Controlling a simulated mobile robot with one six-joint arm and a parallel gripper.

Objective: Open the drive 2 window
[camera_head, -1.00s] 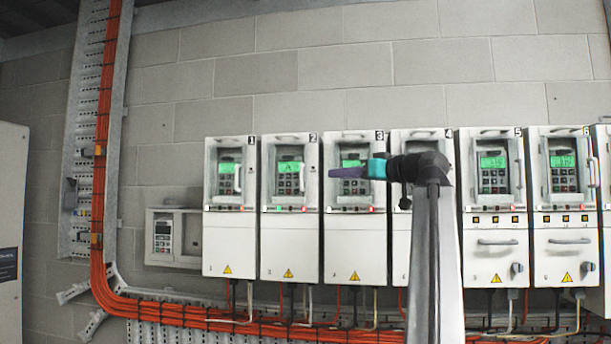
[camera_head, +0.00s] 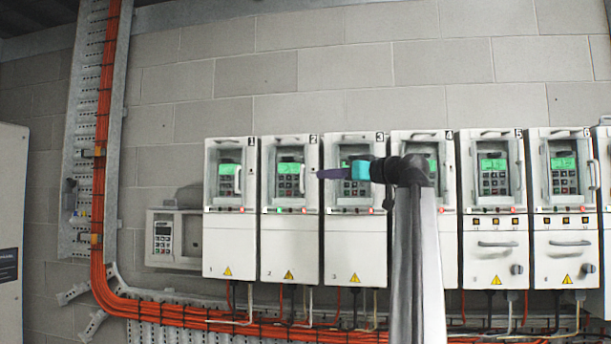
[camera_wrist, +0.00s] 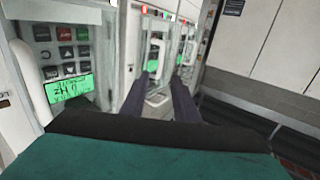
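The drive 2 cabinet (camera_head: 290,245) is white, with a framed window (camera_head: 285,160) over a green-lit keypad. The window looks shut. Its pale upright handle (camera_head: 302,178) is at the window's right side. My gripper (camera_head: 319,174) points left in front of drive 3, with its tips just right of that handle in the picture. Whether it touches anything is not clear. In the wrist view two dark fingers (camera_wrist: 161,80) stand apart with nothing held between them. Beyond them is a window with a white handle (camera_wrist: 155,58); its number is not readable.
Drives 1 (camera_head: 228,245) and 3 (camera_head: 352,262) stand close on either side, and more drives continue right. A near keypad (camera_wrist: 65,50) and white handle (camera_wrist: 30,85) fill the wrist view's left. Orange cables (camera_head: 200,312) run below. A small panel (camera_head: 172,238) is further left.

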